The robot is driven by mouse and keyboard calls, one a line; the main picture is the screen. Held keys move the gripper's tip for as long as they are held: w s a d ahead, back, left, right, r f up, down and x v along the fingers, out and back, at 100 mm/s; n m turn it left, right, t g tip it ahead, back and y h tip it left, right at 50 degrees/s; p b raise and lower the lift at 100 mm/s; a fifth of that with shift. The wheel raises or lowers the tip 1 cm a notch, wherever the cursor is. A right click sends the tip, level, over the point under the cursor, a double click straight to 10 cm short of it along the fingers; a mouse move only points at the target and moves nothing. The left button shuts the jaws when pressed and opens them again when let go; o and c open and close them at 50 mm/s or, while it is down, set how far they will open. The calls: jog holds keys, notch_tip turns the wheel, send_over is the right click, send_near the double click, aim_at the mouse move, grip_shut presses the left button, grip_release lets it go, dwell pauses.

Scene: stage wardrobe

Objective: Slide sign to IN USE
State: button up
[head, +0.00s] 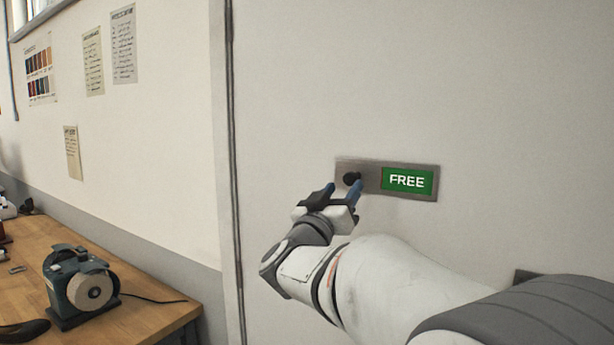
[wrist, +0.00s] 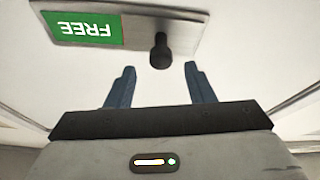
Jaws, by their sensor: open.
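The sign (head: 373,177) is a grey metal plate fixed to a pale door (head: 480,90). Its green panel (head: 407,181) reads FREE at the right end in the head view. A black knob (head: 351,178) sticks out near the plate's left end. In the wrist view the gripper (wrist: 157,72) has the knob ahead, in line between the fingertips; contact cannot be told.
At the lower left a wooden workbench (head: 150,317) holds a green grinder-like machine (head: 83,287) with a cable. Several papers hang on the left wall. The door face around the sign is clear.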

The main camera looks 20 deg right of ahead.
aim_at(348, 181)
jog(key=p+x, duration=0.1)
jog(key=x, duration=0.4)
grip_shut()
dwell(0.5)
